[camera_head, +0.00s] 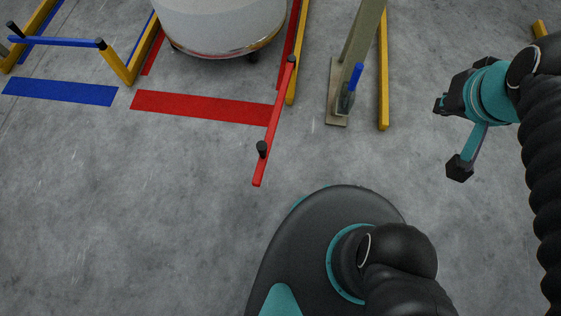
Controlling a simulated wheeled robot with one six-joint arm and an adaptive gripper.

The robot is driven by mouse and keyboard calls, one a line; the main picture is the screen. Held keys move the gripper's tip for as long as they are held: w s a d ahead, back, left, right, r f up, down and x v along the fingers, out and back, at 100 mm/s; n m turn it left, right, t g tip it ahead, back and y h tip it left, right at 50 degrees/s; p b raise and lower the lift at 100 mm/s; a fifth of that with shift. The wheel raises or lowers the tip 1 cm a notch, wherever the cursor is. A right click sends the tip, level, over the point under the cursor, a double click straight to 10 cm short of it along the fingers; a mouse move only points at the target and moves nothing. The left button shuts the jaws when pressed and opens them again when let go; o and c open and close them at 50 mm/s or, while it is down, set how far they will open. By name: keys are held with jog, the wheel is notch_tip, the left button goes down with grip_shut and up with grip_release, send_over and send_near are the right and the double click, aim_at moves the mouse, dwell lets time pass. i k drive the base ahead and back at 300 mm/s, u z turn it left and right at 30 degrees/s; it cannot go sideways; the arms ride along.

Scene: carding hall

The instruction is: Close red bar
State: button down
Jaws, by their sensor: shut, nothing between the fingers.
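The red bar (273,125) is a thin straight bar with a dark hinge pin at its far end and an upright black knob (262,149) near its free end. It stands swung out from the yellow rail, its free end towards me, at an angle to the red floor stripe (205,107) rather than across the bay. My gripper (440,104) is at the right, shut and empty, pointing left. It is well apart from the bar. Its fingertips are small and dark in this view.
A large pale round can (222,22) stands in the red bay between yellow rails. At the left, a blue bar (62,42) spans a bay behind a blue stripe (60,92). A post (360,45) with a blue-handled item (352,82) stands between bar and gripper. Floor left of my base is clear.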

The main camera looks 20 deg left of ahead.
aim_at(263, 146)
jog(key=k, duration=1.1)
jog(key=u, duration=0.95)
